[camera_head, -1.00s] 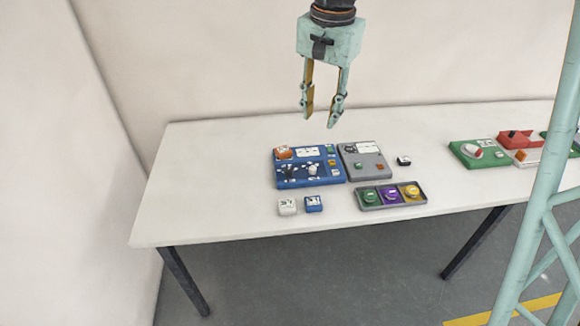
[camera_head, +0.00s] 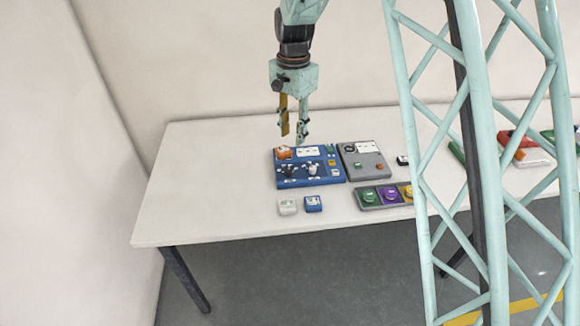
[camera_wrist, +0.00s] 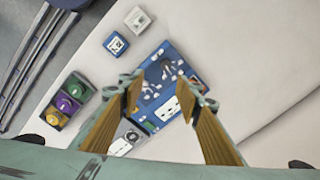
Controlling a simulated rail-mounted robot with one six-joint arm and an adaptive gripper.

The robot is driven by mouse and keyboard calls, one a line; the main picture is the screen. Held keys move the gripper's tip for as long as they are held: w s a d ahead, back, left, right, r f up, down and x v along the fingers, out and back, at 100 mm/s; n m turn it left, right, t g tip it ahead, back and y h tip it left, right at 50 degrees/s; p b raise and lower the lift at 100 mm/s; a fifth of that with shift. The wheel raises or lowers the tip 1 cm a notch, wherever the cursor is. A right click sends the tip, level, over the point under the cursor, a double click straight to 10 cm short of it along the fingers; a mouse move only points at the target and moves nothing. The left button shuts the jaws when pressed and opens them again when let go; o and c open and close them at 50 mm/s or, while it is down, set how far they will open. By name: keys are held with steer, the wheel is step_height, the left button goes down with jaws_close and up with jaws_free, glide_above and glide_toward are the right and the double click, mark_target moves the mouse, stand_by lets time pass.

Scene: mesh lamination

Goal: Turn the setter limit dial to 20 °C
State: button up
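The blue control panel (camera_head: 284,180) lies on the white table. It carries an orange knob (camera_head: 283,152), a white label and two knobs, a dark one (camera_head: 289,170) and a whitish one (camera_head: 312,169). Which of these is the setter limit dial cannot be read, nor can any scale marks. My gripper (camera_head: 293,138) hangs pointing down above the rear part of the blue panel, apart from it. Its fingers are spread with nothing between them. In the wrist view the blue panel (camera_wrist: 196,78) shows between and beyond the open fingers (camera_wrist: 160,84).
A grey panel (camera_head: 372,172) with a dark knob adjoins the blue panel on the right. A grey tray (camera_head: 382,206) with coloured buttons lies in front. A white block (camera_head: 287,207) and a blue block (camera_head: 313,204) sit at the front. The table's left side is clear.

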mark_target(289, 170)
steer(key=f, duration=0.1)
steer(key=w+a+f, duration=0.1)
steer(key=f, duration=0.1)
steer(key=shift+w+a, duration=0.15)
steer(key=shift+w, duration=0.1)
steer(key=shift+f, duration=0.1)
steer(key=shift+f, duration=6.8)
steer(key=c, duration=0.9)
